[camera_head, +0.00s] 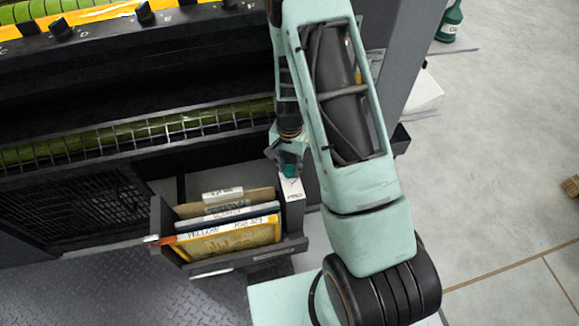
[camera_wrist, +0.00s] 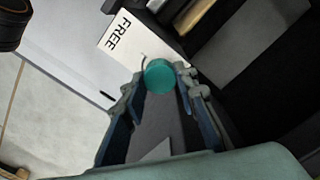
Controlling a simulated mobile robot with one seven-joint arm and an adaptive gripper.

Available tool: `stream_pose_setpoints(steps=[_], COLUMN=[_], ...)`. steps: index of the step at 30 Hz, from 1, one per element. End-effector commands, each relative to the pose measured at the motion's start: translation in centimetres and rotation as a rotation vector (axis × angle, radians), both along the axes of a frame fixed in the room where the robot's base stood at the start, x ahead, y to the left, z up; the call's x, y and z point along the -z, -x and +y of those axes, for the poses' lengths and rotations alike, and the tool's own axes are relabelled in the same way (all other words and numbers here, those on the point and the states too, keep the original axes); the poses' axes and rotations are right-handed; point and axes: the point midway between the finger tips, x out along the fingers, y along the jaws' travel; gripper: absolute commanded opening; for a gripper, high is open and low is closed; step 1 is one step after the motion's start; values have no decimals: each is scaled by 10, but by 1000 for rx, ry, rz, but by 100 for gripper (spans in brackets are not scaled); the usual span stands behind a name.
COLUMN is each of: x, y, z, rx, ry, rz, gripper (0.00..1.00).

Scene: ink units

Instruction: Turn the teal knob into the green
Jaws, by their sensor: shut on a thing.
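The teal knob (camera_wrist: 159,76) is a round disc seen from its face, between the two fingertips of my gripper (camera_wrist: 161,80) in the wrist view. My gripper is shut on it, one finger on each side. A white plate (camera_wrist: 117,42) with the word FREE lies beside the knob, and a thin dark curved mark shows at the knob's edge. In the head view the teal knob (camera_head: 289,170) is small and partly covered by my gripper (camera_head: 287,158). I cannot make out a green mark around the knob or which way it points.
A dark holder (camera_head: 162,220) with several upright folders (camera_head: 230,238) stands left of the knob. The dark machine with green rollers (camera_head: 150,128) lies behind. A grey panel (camera_head: 400,60) rises at the right. Open pale floor (camera_head: 490,150) lies farther right.

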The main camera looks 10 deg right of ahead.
Motion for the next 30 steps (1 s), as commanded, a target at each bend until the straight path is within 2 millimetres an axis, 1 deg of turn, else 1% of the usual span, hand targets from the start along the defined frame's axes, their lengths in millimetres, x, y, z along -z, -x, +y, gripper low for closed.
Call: stream_pose_setpoints(steps=[6,15,21,30], x=[0,0,0,0], y=[-1,0,-1,0], z=[0,0,0,0], rx=[-202,-427,-523,-581], ry=[0,0,0,1], rz=[-1,-1,-1,-1], gripper=[3,3,3,3])
